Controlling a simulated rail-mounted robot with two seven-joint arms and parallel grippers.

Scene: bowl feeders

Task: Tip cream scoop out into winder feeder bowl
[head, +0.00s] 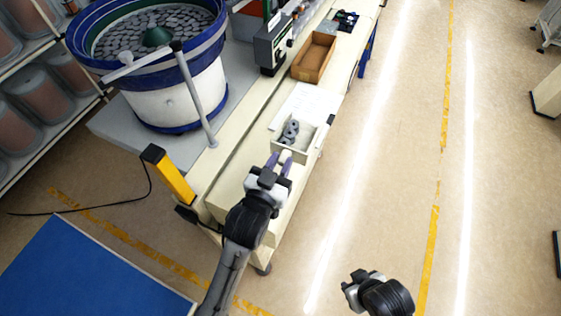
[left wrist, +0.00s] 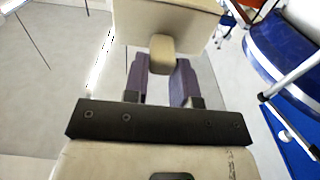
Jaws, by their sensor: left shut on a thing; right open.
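The cream scoop (head: 314,137) is an open box with several grey ring-like parts (head: 289,132) inside, seen near the bench edge in the head view. My left gripper (head: 283,160) has its purple fingers shut on the scoop's handle. In the left wrist view the handle (left wrist: 162,55) sits between the fingers, below the scoop's outer wall (left wrist: 165,20); its inside is hidden there. The blue-rimmed feeder bowl (head: 212,48), full of grey parts, stands at the upper left, well apart from the scoop. My right gripper (head: 358,287) is open and empty over the floor.
A grey rail post (head: 195,100) stands before the bowl, and a yellow post (head: 168,175) at the bench corner. A brown open box (head: 313,57), a white sheet (head: 310,100) and a dark device (head: 272,45) are on the bench.

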